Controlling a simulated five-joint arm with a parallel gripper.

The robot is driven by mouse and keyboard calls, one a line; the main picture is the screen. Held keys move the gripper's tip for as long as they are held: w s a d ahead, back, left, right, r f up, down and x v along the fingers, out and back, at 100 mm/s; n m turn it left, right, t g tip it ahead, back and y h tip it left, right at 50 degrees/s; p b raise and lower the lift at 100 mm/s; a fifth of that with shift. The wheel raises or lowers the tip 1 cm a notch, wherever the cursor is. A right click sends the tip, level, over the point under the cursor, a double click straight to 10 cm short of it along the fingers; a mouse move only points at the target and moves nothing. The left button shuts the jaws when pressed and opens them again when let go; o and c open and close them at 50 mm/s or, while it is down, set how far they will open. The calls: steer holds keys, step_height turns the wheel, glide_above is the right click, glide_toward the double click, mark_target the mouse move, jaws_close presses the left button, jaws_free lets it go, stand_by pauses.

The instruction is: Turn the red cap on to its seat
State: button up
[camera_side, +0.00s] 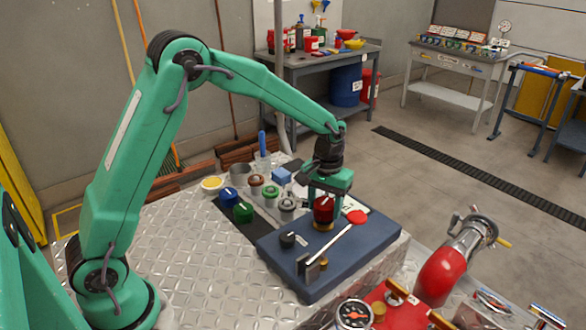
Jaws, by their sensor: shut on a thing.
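The red cap (323,209) is between the fingers of my gripper (325,200), which points straight down and is shut on it. The cap sits upright on or just over a brass-coloured seat (323,225) on the dark blue base block (365,250). I cannot tell from this view whether cap and seat are fully joined. The fingers hide part of the cap's sides.
A rod with a red round end (356,217) slants across the block close to the gripper. A black knob (288,240) stands at its left. Blue (229,197) and green (243,212) caps and several other fittings stand left of the block on the metal plate (190,250).

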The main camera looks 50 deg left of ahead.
steer(key=shift+r, duration=0.2)
steer(key=shift+w+m, duration=0.1)
steer(key=shift+m, duration=1.8)
steer(key=o, duration=1.6)
steer(key=shift+f, duration=0.2)
steer(key=shift+c, duration=0.2)
steer(key=shift+r, duration=3.55)
